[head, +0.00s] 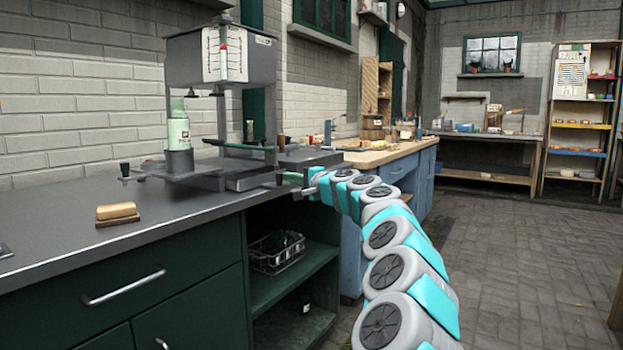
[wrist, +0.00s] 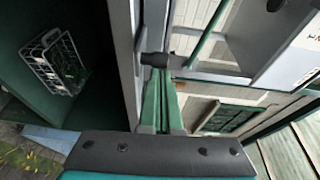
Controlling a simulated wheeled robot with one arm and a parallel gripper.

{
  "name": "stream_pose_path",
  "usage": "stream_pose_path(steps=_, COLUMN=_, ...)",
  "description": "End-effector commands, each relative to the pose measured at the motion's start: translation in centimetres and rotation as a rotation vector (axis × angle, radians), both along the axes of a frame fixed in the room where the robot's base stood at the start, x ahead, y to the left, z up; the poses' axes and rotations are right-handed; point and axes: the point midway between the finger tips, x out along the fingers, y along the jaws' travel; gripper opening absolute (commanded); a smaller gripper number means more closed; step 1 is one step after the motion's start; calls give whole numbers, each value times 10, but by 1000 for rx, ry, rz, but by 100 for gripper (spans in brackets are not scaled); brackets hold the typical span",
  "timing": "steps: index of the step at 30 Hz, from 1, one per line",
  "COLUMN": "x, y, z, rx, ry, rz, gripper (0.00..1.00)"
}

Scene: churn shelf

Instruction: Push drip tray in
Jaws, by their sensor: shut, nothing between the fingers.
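The filling machine (head: 220,60) stands on the dark counter, with a bottle (head: 178,130) at its left. The low grey tray at its base (head: 250,182) looks like the drip tray; I cannot tell how far out it sits. My gripper (head: 296,188) is at the counter's front edge, to the right of the tray's front. In the wrist view my gripper (wrist: 160,78) is shut, its fingers together and empty. A black knob (wrist: 154,60) on a thin bar lies right at the fingertips; I cannot tell whether they touch.
A wooden-handled brush or block (head: 117,214) lies on the counter at left. Below is an open green shelf with a wire basket (head: 277,252), also in the wrist view (wrist: 56,62). A wooden-topped bench (head: 385,152) stands farther right. The paved floor at right is clear.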

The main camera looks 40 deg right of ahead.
Motion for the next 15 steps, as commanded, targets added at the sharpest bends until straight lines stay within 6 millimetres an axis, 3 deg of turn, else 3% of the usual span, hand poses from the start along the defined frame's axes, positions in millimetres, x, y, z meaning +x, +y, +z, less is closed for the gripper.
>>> stream_pose_path(steps=6, x=33, y=14, z=0, rx=0, ry=1, rz=0, gripper=0)
stream_pose_path(steps=15, x=52, y=21, z=-1, rx=1, ry=2, rz=0, gripper=0)
